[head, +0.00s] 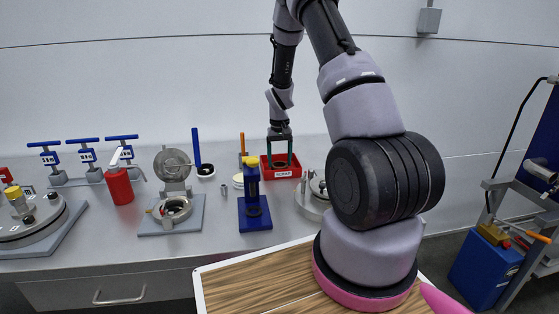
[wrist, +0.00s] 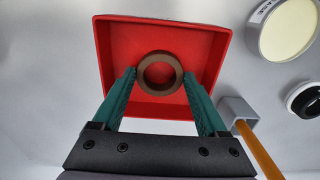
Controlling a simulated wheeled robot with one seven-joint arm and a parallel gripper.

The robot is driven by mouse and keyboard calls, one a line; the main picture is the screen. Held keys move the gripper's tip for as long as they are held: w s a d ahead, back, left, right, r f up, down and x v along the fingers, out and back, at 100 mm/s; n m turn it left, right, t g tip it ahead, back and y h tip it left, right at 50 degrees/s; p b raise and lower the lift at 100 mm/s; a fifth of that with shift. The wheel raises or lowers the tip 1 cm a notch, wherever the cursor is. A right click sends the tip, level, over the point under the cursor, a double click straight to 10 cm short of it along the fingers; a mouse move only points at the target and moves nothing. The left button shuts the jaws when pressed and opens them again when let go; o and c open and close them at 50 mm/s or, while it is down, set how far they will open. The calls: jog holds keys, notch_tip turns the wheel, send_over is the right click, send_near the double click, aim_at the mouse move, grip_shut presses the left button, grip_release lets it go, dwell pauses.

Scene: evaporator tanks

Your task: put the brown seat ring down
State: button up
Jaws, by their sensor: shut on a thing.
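The brown seat ring (wrist: 141,72) is held between the two green fingertips of my gripper (wrist: 160,76) in the wrist view. The ring lies flat to the camera, with its round hole showing. Behind it is the open red bin (wrist: 213,48), whose floor shows bare around the ring. In the head view my gripper (head: 279,160) points down over the red bin (head: 283,174), which bears a scrap label on its front. I cannot tell how high the ring is above the bin floor.
Left of the bin stand a blue press-like fixture (head: 254,209) and a stack of pale discs (head: 238,181). A round metal tank lid (head: 312,200) is close on the right. A grey holder with an orange handle (wrist: 258,150) stands near the bin's corner in the wrist view.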

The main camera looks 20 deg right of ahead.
jog(key=o, duration=1.3)
jog(key=shift+f, duration=0.1)
jog(key=shift+d, duration=0.1)
notch_tip(320, 180, up, 12)
notch_tip(320, 180, up, 11)
jog(key=t, duration=0.2)
send_over(280, 165)
jog(key=s+a, duration=0.3)
jog(key=s, duration=0.1)
jog(key=s+a+r+t, duration=0.1)
jog(key=s+a+r, duration=0.1)
jog(key=s+r, duration=0.3)
jog(key=s+a+r+m+t+y, duration=0.1)
jog(key=s+r, duration=0.4)
jog(key=s, duration=0.7)
jog(key=s+a+r+t+y, duration=0.1)
jog(key=s+a+r+t, duration=0.2)
jog(key=s+r, duration=0.2)
jog(key=shift+s+a+m, duration=0.2)
jog(key=shift+s, duration=0.7)
jog(key=shift+s+a+m, duration=0.2)
jog(key=shift+s, duration=0.65)
